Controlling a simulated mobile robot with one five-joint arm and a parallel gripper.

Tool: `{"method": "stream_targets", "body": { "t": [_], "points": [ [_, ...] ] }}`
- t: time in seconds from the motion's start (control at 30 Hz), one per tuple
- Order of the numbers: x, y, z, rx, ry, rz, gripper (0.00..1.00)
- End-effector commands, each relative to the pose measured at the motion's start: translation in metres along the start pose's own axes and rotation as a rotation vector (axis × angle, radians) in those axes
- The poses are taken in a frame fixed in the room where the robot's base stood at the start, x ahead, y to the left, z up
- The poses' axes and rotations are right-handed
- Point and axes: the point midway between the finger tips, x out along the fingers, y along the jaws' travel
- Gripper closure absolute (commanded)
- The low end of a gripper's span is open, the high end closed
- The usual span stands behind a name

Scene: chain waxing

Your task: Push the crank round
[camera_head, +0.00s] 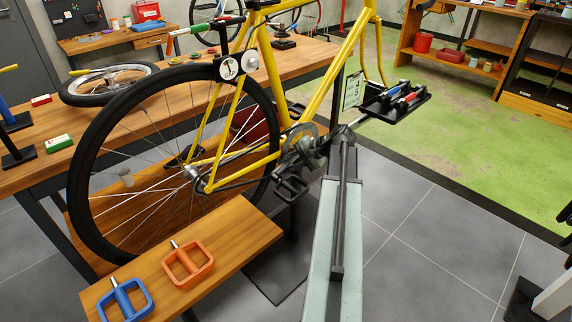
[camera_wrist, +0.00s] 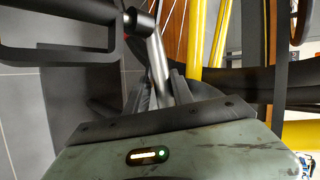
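The yellow bike's crank and chainring (camera_head: 303,148) sit at the bottom of the frame, partly hidden by my arm. A black pedal (camera_head: 291,187) hangs at the near lower side of the crank; a black pedal (camera_wrist: 62,52) fills the upper left of the wrist view. A silver crank arm (camera_wrist: 157,66) runs down from it towards my gripper (camera_wrist: 162,85). My gripper's dark fingers show on either side of the bar's lower end. Whether they grip it, touch it or stand apart is unclear. In the head view my gripper (camera_head: 343,132) is small and dark beside the crank.
A rear wheel (camera_head: 75,165) stands left of the crank. A wooden bench (camera_head: 240,228) in front carries an orange pedal (camera_head: 187,262) and a blue pedal (camera_head: 127,299). A black tool tray (camera_head: 410,108) juts out at the right of the frame.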

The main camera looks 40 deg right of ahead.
Motion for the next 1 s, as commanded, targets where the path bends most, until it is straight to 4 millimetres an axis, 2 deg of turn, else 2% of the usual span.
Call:
{"method": "stream_targets", "body": {
  "t": [0.27, 0.37, 0.6, 0.7, 1.0],
  "points": [
    [-0.003, -0.002, 0.001, -0.001, -0.001, -0.002, 0.71],
    [-0.015, -0.004, 0.001, 0.001, 0.000, -0.002, 0.71],
    [-0.062, -0.007, 0.001, 0.001, 0.000, -0.002, 0.71],
    [-0.075, -0.005, 0.001, -0.001, -0.001, -0.001, 0.71],
    [-0.076, -0.001, 0.001, -0.002, -0.002, -0.001, 0.71]
  ]
}}
